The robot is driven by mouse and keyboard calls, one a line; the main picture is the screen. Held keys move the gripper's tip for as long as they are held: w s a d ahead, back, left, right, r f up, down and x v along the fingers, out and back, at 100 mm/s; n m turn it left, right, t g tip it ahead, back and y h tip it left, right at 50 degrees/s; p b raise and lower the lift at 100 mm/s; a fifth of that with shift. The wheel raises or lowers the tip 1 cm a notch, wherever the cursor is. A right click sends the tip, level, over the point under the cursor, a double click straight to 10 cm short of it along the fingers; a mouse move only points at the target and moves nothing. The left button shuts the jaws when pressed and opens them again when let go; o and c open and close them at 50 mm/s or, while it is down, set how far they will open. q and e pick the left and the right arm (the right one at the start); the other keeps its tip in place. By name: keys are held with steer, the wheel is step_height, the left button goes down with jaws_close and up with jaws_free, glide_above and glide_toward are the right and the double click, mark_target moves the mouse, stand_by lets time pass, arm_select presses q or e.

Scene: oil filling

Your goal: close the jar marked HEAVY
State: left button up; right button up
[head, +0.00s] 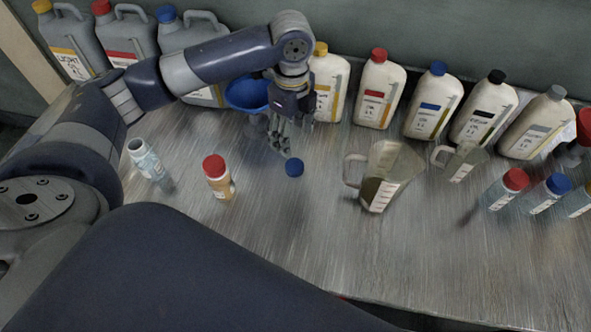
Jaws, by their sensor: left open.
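An open, uncapped clear jar (148,161) with a label stands at the left of the metal table; I cannot read its marking for certain. A blue cap (293,167) lies on the table to its right. My left gripper (280,146) points down, open, just behind and above the blue cap; I cannot tell whether it touches it. A red-capped jar (220,180) with amber oil stands between the open jar and the cap. My right gripper is not in view.
A measuring jug (386,178) with dark oil and a smaller jug (461,163) stand right of the cap. A blue funnel (246,95) is behind the gripper. Jugs of oil (379,92) line the back. Capped jars (504,190) stand at right. The front middle of the table is clear.

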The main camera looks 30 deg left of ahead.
arm_select(q)
steer(key=shift+f+b, duration=0.5)
steer(key=shift+f, duration=0.45)
steer(key=shift+f, duration=0.1)
glide_above(293, 164)
steer(key=shift+s+d+f, duration=0.1)
steer(key=shift+s+f, duration=0.05)
steer(key=shift+f, duration=1.25)
steer(key=shift+s+d+f, duration=0.1)
steer(key=shift+s+f, duration=0.05)
steer(key=shift+f, duration=1.2)
steer(key=shift+w+a+f+p, duration=0.15)
steer(key=shift+f+p, duration=0.1)
steer(key=shift+f, duration=1.05)
steer(key=shift+w+a+f+p, duration=0.1)
steer(key=shift+f+p, duration=0.15)
steer(key=shift+f, duration=1.05)
steer(key=shift+c, duration=0.4)
